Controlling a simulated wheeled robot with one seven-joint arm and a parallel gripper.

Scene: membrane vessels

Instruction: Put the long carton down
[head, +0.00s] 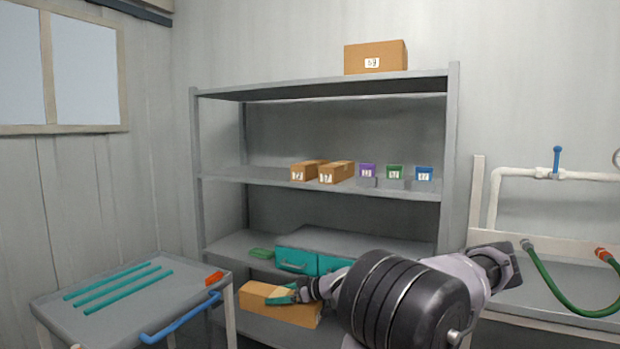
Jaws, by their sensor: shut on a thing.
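The long carton (272,307) is a plain brown box low in the head view, in front of the shelf's lower part. My arm hides part of the lower shelves and the area right of the carton. I cannot tell whether the carton's underside touches anything.
A grey shelf unit (452,150) holds two small cartons (336,173), several small colored boxes (395,172) and teal cases (297,262). A larger box (376,57) sits on top. A grey cart (150,312) with teal rods and a blue handle (180,320) stands close left of the carton.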

